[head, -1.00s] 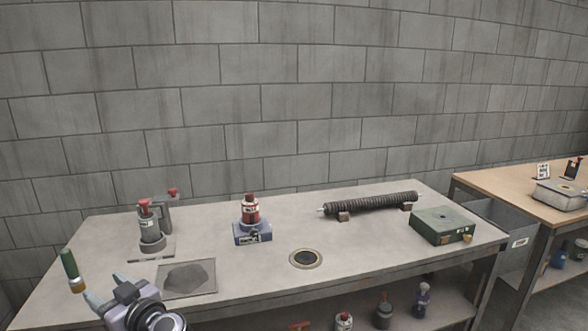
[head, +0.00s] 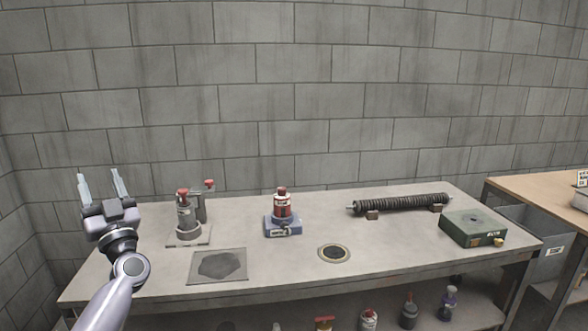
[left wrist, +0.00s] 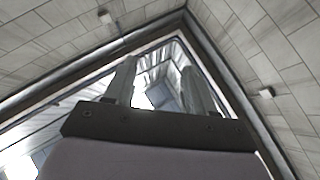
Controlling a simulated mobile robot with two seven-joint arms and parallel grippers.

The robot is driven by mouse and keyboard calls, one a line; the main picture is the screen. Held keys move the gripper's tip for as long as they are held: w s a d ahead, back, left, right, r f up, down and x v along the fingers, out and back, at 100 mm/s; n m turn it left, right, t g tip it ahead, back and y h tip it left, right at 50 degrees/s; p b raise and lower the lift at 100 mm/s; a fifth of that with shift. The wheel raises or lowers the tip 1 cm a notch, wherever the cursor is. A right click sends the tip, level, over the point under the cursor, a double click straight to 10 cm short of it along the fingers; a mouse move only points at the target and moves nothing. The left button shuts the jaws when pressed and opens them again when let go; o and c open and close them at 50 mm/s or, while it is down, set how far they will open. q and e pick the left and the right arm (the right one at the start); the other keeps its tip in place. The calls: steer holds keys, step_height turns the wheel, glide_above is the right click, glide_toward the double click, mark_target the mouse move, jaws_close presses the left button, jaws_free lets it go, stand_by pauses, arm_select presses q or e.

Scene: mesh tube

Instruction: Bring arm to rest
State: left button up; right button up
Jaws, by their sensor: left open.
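My left gripper (head: 99,176) is raised above the left end of the grey workbench (head: 290,262) in the head view. Its two fingers point up, apart, with nothing between them. In the left wrist view the fingers (left wrist: 160,82) also stand apart and empty, with the upper walls and ceiling behind them. My left arm comes up from the lower left and hides part of the bench's left end. My right gripper is in neither view.
A grey red-topped device (head: 188,218) stands just right of my left arm. Farther right are a black ribbed tube (head: 400,204) on supports and a green box (head: 472,228). A block wall closes the back.

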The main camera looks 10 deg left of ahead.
arm_select(q)
steer(key=w+d+f+m+t+h, duration=0.2)
steer(key=w+d+m+t+h, duration=0.25)
steer(key=m+h, duration=0.4)
steer(key=w+d+f+m+t+h, duration=0.1)
steer(key=w+d+m+t+h, duration=0.35)
steer(key=h, duration=0.65)
steer(key=s+d+f+n+g, duration=0.25)
steer(key=f+g, duration=0.65)
steer(key=f, duration=0.8)
steer(key=s+d+f+g, duration=0.2)
steer(key=s+d+f, duration=0.3)
steer(key=s, duration=0.6)
steer(key=s+d+f+g+h, duration=0.1)
steer(key=s+d+f+g, duration=0.1)
steer(key=s+d+f, duration=0.3)
steer(key=s+d+f+g+h, duration=0.1)
steer(key=s+d+f, duration=0.3)
steer(key=s+f, duration=0.8)
steer(key=s+g, duration=0.1)
steer(key=s, duration=0.6)
steer(key=shift+s+d, duration=0.15)
steer(key=shift+d, duration=0.25)
steer(key=shift+f+h, duration=0.1)
steer(key=shift+h, duration=0.15)
